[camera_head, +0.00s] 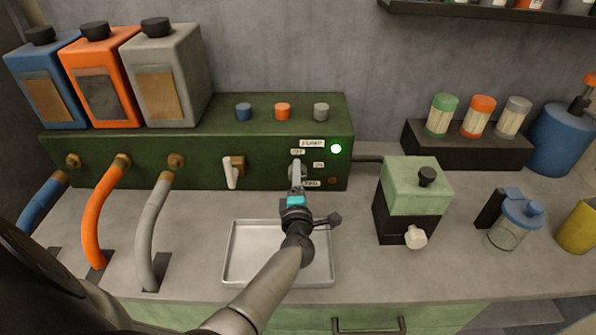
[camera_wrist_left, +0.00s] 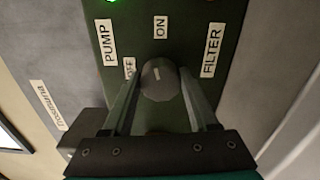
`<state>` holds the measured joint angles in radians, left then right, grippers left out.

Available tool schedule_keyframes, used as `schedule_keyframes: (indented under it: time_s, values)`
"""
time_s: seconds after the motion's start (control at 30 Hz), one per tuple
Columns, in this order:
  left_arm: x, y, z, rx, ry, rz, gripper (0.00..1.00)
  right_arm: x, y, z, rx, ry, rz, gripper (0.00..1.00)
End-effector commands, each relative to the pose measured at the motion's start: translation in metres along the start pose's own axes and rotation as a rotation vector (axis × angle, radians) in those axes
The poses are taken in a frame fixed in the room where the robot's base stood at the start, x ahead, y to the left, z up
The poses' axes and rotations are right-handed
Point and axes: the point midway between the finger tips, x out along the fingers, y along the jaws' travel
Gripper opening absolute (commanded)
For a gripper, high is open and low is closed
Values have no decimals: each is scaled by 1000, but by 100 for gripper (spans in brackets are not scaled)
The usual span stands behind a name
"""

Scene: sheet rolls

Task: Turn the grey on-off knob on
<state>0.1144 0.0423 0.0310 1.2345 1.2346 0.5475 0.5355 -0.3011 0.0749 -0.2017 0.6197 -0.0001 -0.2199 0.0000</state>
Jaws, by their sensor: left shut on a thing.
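The grey on-off knob (camera_wrist_left: 160,80) is on the front of the green machine (camera_head: 120,172), under the PUMP label (camera_head: 312,143). My left gripper (camera_head: 297,172) reaches it from the front and is shut on it, one finger on each side in the left wrist view. The fingers and wrist hide much of the knob in the head view. A short pale mark shows on its face. The OFF label (camera_wrist_left: 129,67) and ON label (camera_wrist_left: 160,27) are beside it. A green light (camera_head: 336,149) is lit at the upper right. My right gripper is not in view.
A white lever (camera_head: 232,172) is on the same panel, left of the knob. A metal tray (camera_head: 232,262) lies below my left wrist. A green and black box (camera_head: 415,190) stands to the right. Hoses (camera_head: 103,205) hang at the left.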

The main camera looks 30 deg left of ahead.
Motion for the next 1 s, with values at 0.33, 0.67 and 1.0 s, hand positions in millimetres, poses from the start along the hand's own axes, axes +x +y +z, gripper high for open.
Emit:
schedule_keyframes:
  time_s: [0.33,0.67,1.0]
  values:
    - [0,0,0,192,0,-3,4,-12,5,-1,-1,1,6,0]
    - [0,-1,0,250,0,-2,4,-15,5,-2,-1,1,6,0]
    - [0,-1,0,253,-1,-1,4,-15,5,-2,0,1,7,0]
